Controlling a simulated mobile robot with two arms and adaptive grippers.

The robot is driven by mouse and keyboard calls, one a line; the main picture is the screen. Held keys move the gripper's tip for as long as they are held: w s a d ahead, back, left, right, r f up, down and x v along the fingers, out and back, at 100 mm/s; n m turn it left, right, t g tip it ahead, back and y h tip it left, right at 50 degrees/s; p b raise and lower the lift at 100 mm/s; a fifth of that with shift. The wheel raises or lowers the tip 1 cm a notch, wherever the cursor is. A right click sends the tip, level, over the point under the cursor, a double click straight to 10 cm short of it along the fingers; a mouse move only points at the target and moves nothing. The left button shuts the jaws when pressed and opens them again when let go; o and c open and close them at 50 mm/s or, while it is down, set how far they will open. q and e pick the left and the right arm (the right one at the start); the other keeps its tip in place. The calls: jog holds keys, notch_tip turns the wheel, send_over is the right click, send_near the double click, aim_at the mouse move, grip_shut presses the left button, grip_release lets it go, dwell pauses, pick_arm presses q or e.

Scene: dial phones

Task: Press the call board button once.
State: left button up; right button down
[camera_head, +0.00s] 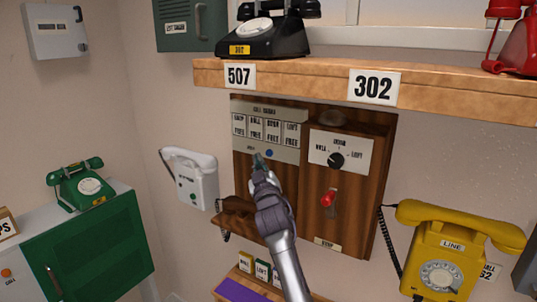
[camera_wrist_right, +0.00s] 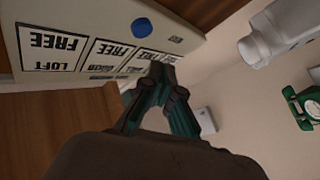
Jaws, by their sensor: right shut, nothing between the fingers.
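The call board (camera_head: 270,112) is a pale panel on dark wood, with a row of label windows that read FREE. A small round blue button (camera_head: 269,153) sits at its lower edge; it also shows in the right wrist view (camera_wrist_right: 141,27). My right gripper (camera_head: 259,160) is shut and empty, its tips just left of and slightly below the button in the head view. In the right wrist view the gripper tips (camera_wrist_right: 160,70) are apart from the button in the picture. Contact with the board cannot be told. My left gripper is not in view.
Right of the board is a panel with a black knob (camera_head: 336,160) and a red switch (camera_head: 328,199). A white handset phone (camera_head: 191,178) hangs left. A wooden shelf (camera_head: 310,79) juts out above. A yellow phone (camera_head: 445,250) is at lower right, a green phone (camera_head: 80,187) at left.

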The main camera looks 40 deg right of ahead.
jog(key=shift+s+a, duration=0.25)
jog(key=shift+a, duration=0.35)
jog(key=shift+s+a, duration=0.25)
jog(key=shift+a, duration=0.35)
